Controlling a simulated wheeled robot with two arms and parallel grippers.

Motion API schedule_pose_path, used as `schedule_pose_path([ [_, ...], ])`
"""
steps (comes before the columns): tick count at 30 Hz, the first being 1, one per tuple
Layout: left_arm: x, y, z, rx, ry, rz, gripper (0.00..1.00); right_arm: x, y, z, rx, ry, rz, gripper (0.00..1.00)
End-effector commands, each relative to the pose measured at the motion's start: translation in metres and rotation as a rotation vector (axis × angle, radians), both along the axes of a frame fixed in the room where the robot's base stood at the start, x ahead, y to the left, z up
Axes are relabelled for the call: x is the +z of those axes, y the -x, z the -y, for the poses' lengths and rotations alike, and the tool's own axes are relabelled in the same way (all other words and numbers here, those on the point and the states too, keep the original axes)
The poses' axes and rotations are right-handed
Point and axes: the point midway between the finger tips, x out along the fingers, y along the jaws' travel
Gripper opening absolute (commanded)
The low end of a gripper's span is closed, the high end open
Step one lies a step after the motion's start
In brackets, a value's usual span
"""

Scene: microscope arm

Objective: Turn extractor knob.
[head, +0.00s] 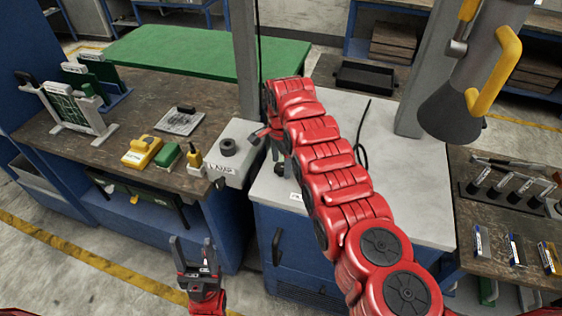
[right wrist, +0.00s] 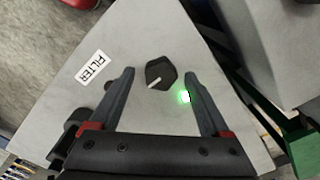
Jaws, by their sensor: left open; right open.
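A black knob (right wrist: 161,72) with a white pointer line sits on a light grey panel (right wrist: 140,35) in the right wrist view. The pointer aims toward the lower left of that picture. A green light (right wrist: 185,97) glows beside the knob, and a label (right wrist: 93,67) reads FILTER. My right gripper (right wrist: 159,76) is open, with its fingertips on either side of the knob and a visible gap at each side. In the head view my red right arm hides most of this spot. My left gripper (head: 196,248) is open and empty above the floor, in front of the benches.
A grey box (head: 240,150) labelled LAMP, with its own black knob, stands left of my right arm. An extractor hood (head: 455,110) with a yellow handle hangs at right. Left of the box are a yellow device (head: 142,152) and racks. Tools lie on the right bench.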

Motion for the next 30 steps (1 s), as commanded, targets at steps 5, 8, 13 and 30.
schedule_pose_path([
  [5,0.0008,0.0000,0.0000,0.000,0.000,0.000,0.60,-0.0045,-0.0011,-0.0003,0.000,-0.001,0.005,0.81],
  [8,0.0006,0.0000,0.0000,0.000,0.000,0.000,0.60,-0.0046,-0.0010,-0.0003,0.000,-0.001,0.005,0.81],
  [13,0.0006,0.0000,0.0000,0.000,0.000,0.000,0.60,-0.0046,-0.0007,-0.0003,0.000,-0.001,0.004,0.59],
  [30,-0.0019,0.0000,0.0000,0.000,0.000,0.000,0.60,-0.0061,-0.0002,-0.0002,0.014,-0.001,0.002,0.00],
])
